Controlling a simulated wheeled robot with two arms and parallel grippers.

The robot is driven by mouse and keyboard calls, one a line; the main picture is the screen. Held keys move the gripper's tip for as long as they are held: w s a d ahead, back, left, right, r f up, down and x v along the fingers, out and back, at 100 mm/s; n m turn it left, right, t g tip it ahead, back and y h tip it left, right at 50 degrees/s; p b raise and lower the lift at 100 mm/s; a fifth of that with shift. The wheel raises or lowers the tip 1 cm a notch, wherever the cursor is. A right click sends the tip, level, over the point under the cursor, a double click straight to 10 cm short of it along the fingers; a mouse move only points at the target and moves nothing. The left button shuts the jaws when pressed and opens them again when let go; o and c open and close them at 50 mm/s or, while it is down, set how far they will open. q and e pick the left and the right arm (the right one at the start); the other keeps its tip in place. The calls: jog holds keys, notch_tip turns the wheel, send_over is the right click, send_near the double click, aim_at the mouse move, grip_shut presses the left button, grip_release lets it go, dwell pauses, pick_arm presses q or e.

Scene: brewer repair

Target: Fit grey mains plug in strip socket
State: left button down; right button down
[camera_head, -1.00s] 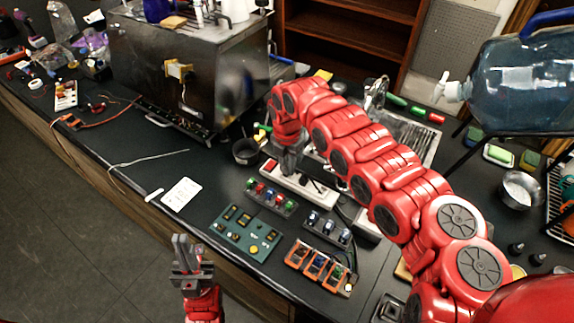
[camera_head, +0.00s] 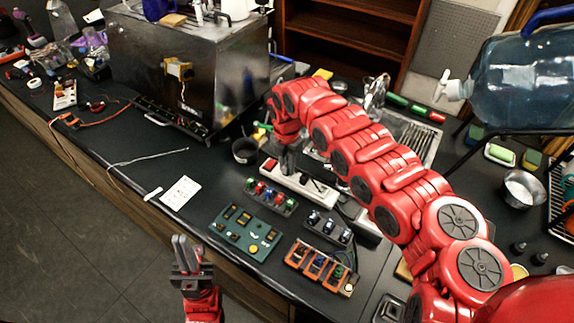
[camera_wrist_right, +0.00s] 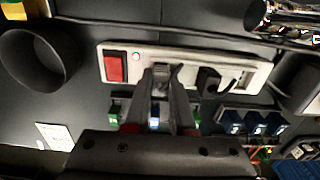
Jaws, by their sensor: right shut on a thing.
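The white power strip (camera_head: 322,194) lies on the dark counter below my right arm; it also shows in the right wrist view (camera_wrist_right: 192,57). It has a red switch (camera_wrist_right: 115,68) at its left end and a black plug (camera_wrist_right: 208,80) in a socket towards its right. My right gripper (camera_head: 288,170) points down at the strip, just right of the switch. In the wrist view its fingers (camera_wrist_right: 161,80) are shut on the grey mains plug (camera_wrist_right: 161,70), which is over the strip. The fingers hide whether its pins are in. My left gripper (camera_head: 181,245) is shut and empty beyond the counter's front edge.
A steel brewer (camera_head: 190,75) stands behind to the left. A dark round cup (camera_head: 245,151) is near the strip's left end. A green panel (camera_head: 245,233), knob blocks (camera_head: 270,196) and an orange-framed switch block (camera_head: 318,266) lie in front. A white card (camera_head: 180,193) lies left.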

jog(key=shift+f, duration=0.1)
dwell(0.3)
jog(key=c, duration=0.7)
grip_release()
jog(key=shift+r+b, duration=0.45)
jog(key=shift+r, duration=0.05)
notch_tip(320, 180, up, 17)
jog(key=b, duration=0.3)
jog(key=shift+f, duration=0.2)
jog(key=shift+f, duration=0.1)
